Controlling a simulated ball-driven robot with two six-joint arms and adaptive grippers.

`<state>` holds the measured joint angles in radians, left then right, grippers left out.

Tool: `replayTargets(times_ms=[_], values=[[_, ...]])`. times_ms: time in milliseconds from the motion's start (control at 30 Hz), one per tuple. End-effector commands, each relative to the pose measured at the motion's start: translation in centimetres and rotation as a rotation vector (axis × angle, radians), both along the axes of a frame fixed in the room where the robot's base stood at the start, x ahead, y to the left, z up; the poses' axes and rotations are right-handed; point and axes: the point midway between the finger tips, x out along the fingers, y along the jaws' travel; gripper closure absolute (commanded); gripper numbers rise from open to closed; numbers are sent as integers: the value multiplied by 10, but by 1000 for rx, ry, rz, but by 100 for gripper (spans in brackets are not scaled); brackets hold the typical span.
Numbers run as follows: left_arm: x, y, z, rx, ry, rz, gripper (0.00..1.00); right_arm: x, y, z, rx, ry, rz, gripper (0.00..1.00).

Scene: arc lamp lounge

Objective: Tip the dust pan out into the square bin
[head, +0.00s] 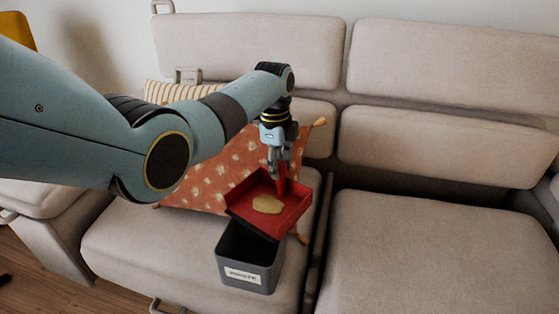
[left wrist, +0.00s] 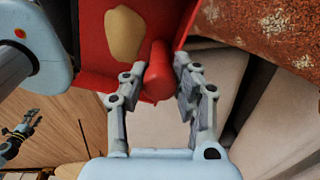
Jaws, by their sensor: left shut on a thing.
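My left gripper (head: 281,172) is shut on the upright-looking red handle of the dust pan (head: 291,208). The handle (left wrist: 158,72) shows between its fingers (left wrist: 152,85) in the left wrist view. A flat tan patch of dust (head: 267,204) lies on the pan floor, also seen in the left wrist view (left wrist: 122,35). The square bin (head: 249,277), dark grey with a white label, stands on the sofa seat. The pan's dark front edge overlaps the bin's back rim in the head view; whether they touch is unclear. My right gripper (left wrist: 28,127) shows small in the left wrist view.
The bin stands on the beige sofa's left seat (head: 125,240). An orange patterned cushion (head: 215,160) leans behind the pan, with a striped cushion (head: 172,92) further back. The right seat (head: 430,255) is clear. Wooden floor (head: 50,280) shows at lower left.

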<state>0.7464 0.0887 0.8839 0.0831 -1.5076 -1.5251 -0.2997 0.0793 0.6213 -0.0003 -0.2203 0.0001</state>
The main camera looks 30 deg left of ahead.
Motion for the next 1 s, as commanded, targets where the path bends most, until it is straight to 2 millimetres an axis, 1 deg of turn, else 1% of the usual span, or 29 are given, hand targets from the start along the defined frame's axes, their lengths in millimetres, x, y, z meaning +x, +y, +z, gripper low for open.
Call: replayTargets(times_ms=[33, 300, 467, 600, 867, 1000], values=[[-3, 1, 7, -1, -15, 0, 100, 3, 0, 11, 0, -5, 0, 49], [-16, 2, 19, -19, -125, 0, 100, 9, 0, 40, 0, -16, 0, 49], [-29, 5, 27, -35, -225, 0, 100, 13, 0, 57, 1, -21, 0, 49], [-42, 6, 33, -51, -324, -1, 100, 14, 0, 65, 1, -24, 0, 49], [-68, 11, 39, -80, -508, -1, 100, 13, 0, 60, 1, -22, 0, 49], [-83, 13, 44, -97, -608, -1, 100, 13, 0, 63, 0, -22, 0, 49]])
